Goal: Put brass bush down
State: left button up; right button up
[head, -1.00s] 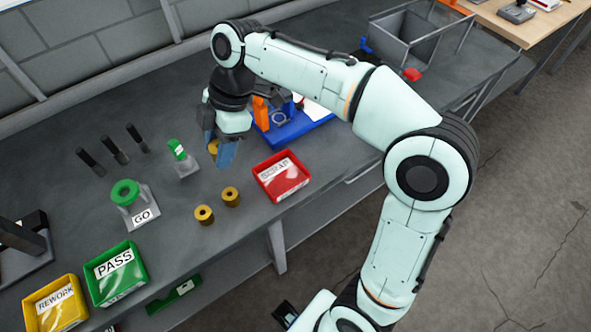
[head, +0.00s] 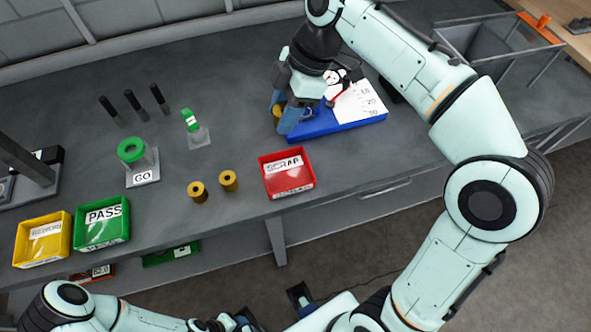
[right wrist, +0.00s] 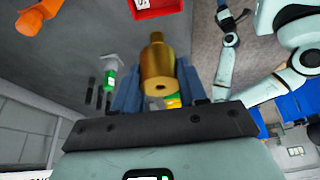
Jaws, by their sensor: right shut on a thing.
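My right gripper (head: 283,115) is shut on a brass bush (head: 278,110), near the left end of a blue tray in the head view. In the right wrist view the brass bush (right wrist: 157,72) sits between the blue fingers, its holed end facing the camera. In the head view the fingers hide much of it, and I cannot tell whether it touches the bench. Two other brass bushes stand apart on the bench, one at left (head: 198,191) and one at right (head: 229,181). My left arm shows at the bottom left; its finger state is unclear.
The red SCRAP bin (head: 288,187) stands near the bench's front edge. The green PASS bin (head: 102,232) and yellow REWORK bin (head: 42,248) are at left. A GO gauge (head: 132,151), a green-topped stand (head: 196,134) and three dark pegs (head: 133,102) stand behind.

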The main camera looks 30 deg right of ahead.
jog(key=b, duration=0.3)
send_over(281, 176)
jog(key=d, duration=0.1)
jog(key=f, duration=1.5)
jog(key=shift+s+d, duration=0.2)
jog(key=shift+f+b, duration=0.3)
jog(key=shift+f, duration=2.1)
jog(key=shift+f, duration=0.2)
jog(key=o, duration=1.2)
jog(key=shift+r, duration=0.1)
